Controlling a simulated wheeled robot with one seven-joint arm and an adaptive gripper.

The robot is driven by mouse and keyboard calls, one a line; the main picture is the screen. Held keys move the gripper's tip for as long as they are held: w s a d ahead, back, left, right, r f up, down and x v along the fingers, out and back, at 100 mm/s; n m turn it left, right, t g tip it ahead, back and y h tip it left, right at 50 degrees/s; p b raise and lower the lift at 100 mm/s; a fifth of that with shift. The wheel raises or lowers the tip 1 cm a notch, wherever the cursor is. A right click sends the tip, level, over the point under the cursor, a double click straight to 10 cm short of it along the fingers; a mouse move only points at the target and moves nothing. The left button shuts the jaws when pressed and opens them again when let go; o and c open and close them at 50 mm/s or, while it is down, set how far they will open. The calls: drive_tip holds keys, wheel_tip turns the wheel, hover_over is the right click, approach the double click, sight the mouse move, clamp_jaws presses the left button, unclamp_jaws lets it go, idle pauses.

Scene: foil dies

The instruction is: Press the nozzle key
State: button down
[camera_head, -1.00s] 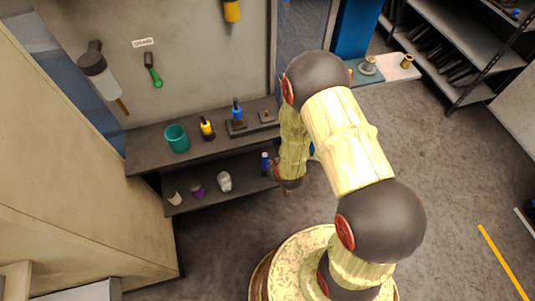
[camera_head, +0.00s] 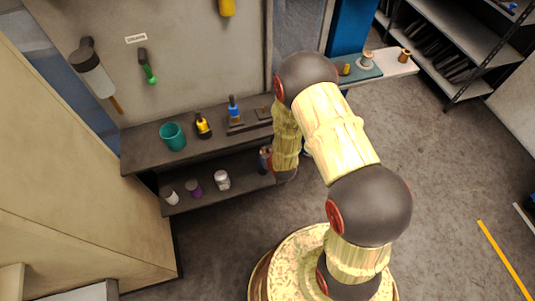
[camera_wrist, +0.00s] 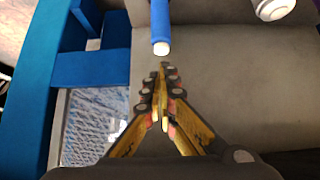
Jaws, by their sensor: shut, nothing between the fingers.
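No part labelled as a nozzle key can be made out. A blue cylinder (camera_wrist: 160,24) with a white tip (camera_wrist: 161,48) lies just beyond my fingertips in the wrist view. It seems to be the blue item on the lower shelf at the right end, mostly hidden by my arm in the head view. My gripper (camera_wrist: 163,68) is shut and empty, its tips pointing at the white tip with a small gap in the picture. Whether they touch is unclear. In the head view my gripper is largely hidden behind my arm.
The upper shelf (camera_head: 150,160) holds a teal cup (camera_head: 173,137), a yellow-and-black bottle (camera_head: 203,126) and a blue-topped item (camera_head: 233,108). White and purple jars stand below. A blue frame (camera_wrist: 30,90) is close on the left in the wrist view.

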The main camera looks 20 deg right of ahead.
drive_tip(key=shift+b+x, duration=0.65)
drive_tip(key=shift+x, duration=1.8)
